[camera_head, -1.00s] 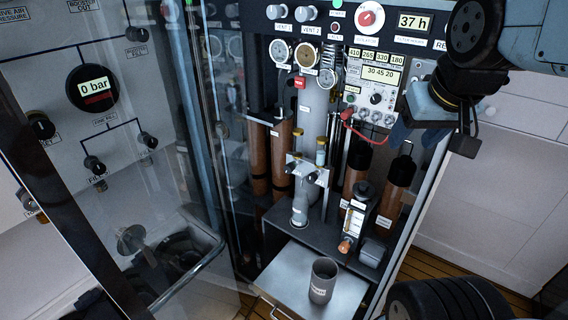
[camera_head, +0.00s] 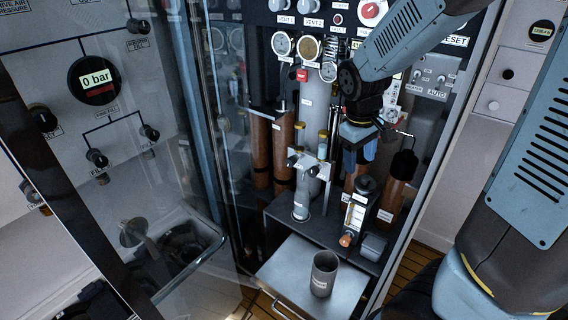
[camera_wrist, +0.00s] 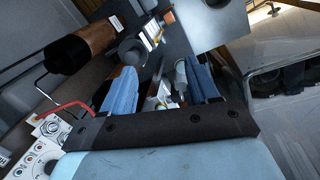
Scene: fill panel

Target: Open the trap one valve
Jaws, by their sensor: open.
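In the head view, a pale bracket (camera_head: 309,165) on the grey column (camera_head: 313,110) carries two dark knobs, a left knob (camera_head: 292,161) and a right knob (camera_head: 314,171). Small yellow-capped vials (camera_head: 322,144) stand at it. The labels are too small to read, so I cannot tell which knob is the trap one valve. My gripper (camera_head: 354,165) points down inside the panel, to the right of the bracket and apart from it. In the wrist view my gripper (camera_wrist: 163,85) has its two blue fingers spread, with nothing held between them.
A glass door (camera_head: 180,150) stands open at the left. Brown cylinders (camera_head: 284,150) flank the column. A dark cup (camera_head: 323,275) stands on the pulled-out tray (camera_head: 285,265). A red cable (camera_wrist: 65,107) lies close to my gripper in the wrist view.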

